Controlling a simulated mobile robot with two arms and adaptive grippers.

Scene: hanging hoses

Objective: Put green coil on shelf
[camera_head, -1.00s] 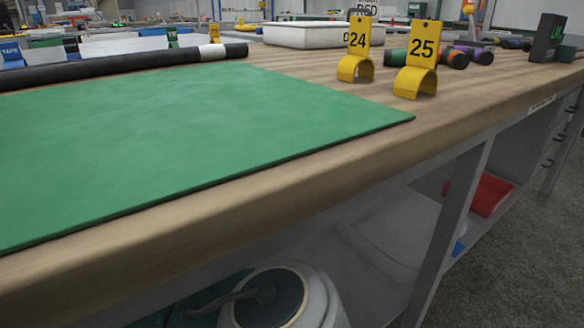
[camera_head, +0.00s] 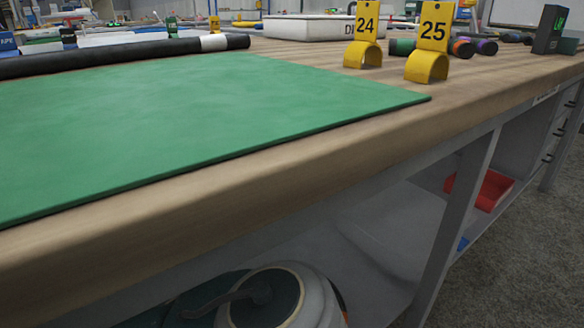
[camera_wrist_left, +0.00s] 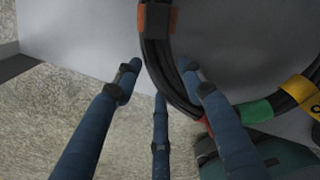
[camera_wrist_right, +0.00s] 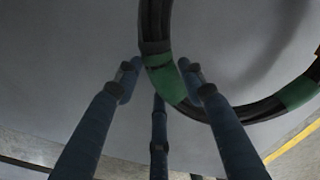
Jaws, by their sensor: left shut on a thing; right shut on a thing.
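In the right wrist view a black coil with green bands (camera_wrist_right: 168,84) curves down between the fingers and off to the right. My right gripper (camera_wrist_right: 159,70) is shut on it near a green band. In the left wrist view my left gripper (camera_wrist_left: 161,72) is shut on a dark coil of several strands (camera_wrist_left: 158,55) with orange-red, green and yellow bands. I cannot tell whether both views show the same coil. Neither gripper nor a held coil shows in the head view. The open lower shelf (camera_head: 385,235) is under the wooden bench.
A green mat (camera_head: 200,120) covers much of the bench top (camera_head: 290,170). Yellow markers 24 (camera_head: 364,45) and 25 (camera_head: 430,55) stand to its right. A round grey container (camera_head: 315,295) is below the bench. A red bin (camera_head: 490,190) sits farther right.

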